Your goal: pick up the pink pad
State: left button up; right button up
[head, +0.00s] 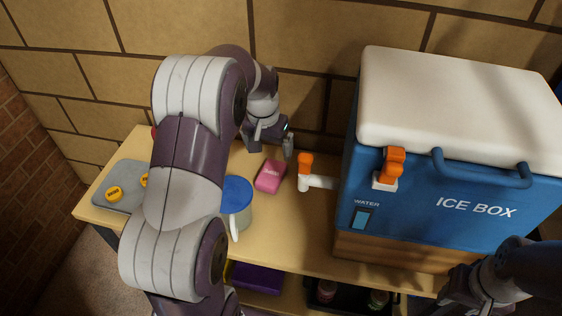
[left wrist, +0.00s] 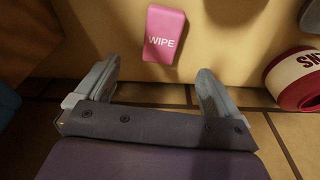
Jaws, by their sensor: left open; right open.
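The pink pad (head: 270,176) lies flat on the wooden table, between the blue-lidded mug and the ice box's tap. In the left wrist view the pad (left wrist: 164,34) carries the word WIPE and lies beyond the fingertips, roughly between their lines. My left gripper (head: 273,141) is open and empty, behind the pad near the brick wall; its fingers also show in the left wrist view (left wrist: 155,78). They do not touch the pad. My right gripper (head: 470,295) is at the bottom right corner, partly cut off, away from the pad; its fingers are hard to make out.
A blue ice box (head: 440,205) with an orange-handled tap (head: 305,170) stands right of the pad. A mug with a blue lid (head: 237,195) stands left of it. A grey board (head: 122,181) with yellow discs lies far left. A red-and-white item (left wrist: 298,82) shows in the left wrist view.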

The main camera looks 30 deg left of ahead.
aim_at(271, 173)
pick_arm(q)
jog(key=f, duration=0.4)
jog(key=w+f, duration=0.1)
jog(key=f, duration=0.3)
jog(key=f+b, duration=0.1)
jog(key=f, duration=0.3)
jog(key=shift+w+a, duration=0.25)
jog(key=shift+w, duration=0.1)
jog(key=c, duration=1)
